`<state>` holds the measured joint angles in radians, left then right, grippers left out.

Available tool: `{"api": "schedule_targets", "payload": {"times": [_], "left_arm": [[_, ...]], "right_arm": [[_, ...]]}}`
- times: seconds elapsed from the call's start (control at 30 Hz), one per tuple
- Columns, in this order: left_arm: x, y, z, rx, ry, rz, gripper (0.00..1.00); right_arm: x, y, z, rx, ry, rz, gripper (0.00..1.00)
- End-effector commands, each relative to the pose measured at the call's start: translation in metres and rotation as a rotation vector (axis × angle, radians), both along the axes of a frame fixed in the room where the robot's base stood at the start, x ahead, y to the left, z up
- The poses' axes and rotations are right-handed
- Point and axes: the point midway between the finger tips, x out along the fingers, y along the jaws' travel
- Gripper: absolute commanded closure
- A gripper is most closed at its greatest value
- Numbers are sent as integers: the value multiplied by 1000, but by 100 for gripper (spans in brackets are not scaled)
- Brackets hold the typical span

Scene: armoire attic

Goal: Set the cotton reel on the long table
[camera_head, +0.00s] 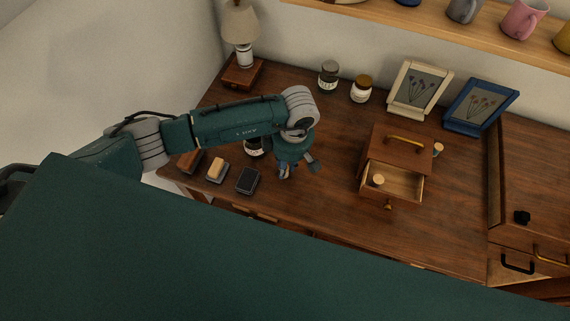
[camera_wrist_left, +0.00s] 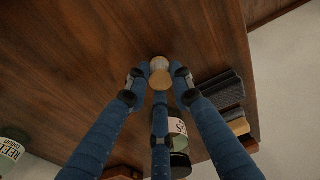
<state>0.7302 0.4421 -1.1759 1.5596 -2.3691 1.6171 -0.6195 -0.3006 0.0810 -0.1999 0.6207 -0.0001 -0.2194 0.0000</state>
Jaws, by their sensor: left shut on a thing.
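My left gripper (camera_head: 297,168) is over the left part of the long table (camera_head: 330,220), near its front edge. In the left wrist view its three blue fingers close on a small cotton reel (camera_wrist_left: 160,73) with a round tan wooden end, held at the fingertips (camera_wrist_left: 160,80). The table's dark wood shows behind it; I cannot tell whether the reel touches the table. In the head view the reel is mostly hidden by the gripper. My right gripper is not in view.
A small wooden chest (camera_head: 397,150) has its drawer (camera_head: 405,187) open, with a round pale-topped thing (camera_head: 378,180) inside. Dark boxes (camera_head: 248,181), a brush-like block (camera_head: 217,170) and a jar (camera_head: 253,149) are near the gripper. Jars (camera_head: 328,78), frames (camera_head: 420,88) and a lamp (camera_head: 240,45) stand behind.

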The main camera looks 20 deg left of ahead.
Motion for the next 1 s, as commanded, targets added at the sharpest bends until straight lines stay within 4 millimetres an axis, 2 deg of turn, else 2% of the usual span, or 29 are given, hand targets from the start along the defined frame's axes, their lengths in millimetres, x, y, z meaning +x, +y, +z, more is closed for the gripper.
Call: {"api": "schedule_targets", "payload": {"times": [0.03,0.07,0.1,0.13,0.17,0.4,0.57,0.67,1.0], "left_arm": [[0,0,-4,0,0,0,89],[0,0,-2,0,0,0,74],[0,0,-2,0,0,0,66],[0,0,-2,0,0,0,60],[0,0,-2,0,0,0,59],[0,0,-1,0,0,0,59],[1,-1,6,-2,-3,0,59],[2,-3,22,-2,-6,-3,59],[2,-10,92,0,-5,-2,59]], "right_arm": [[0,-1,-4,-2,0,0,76],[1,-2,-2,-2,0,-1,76],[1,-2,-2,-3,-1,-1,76],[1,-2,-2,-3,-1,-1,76],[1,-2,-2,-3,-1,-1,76],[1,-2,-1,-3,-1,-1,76],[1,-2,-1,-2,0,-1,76],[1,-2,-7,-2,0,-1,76],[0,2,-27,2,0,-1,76]]}}
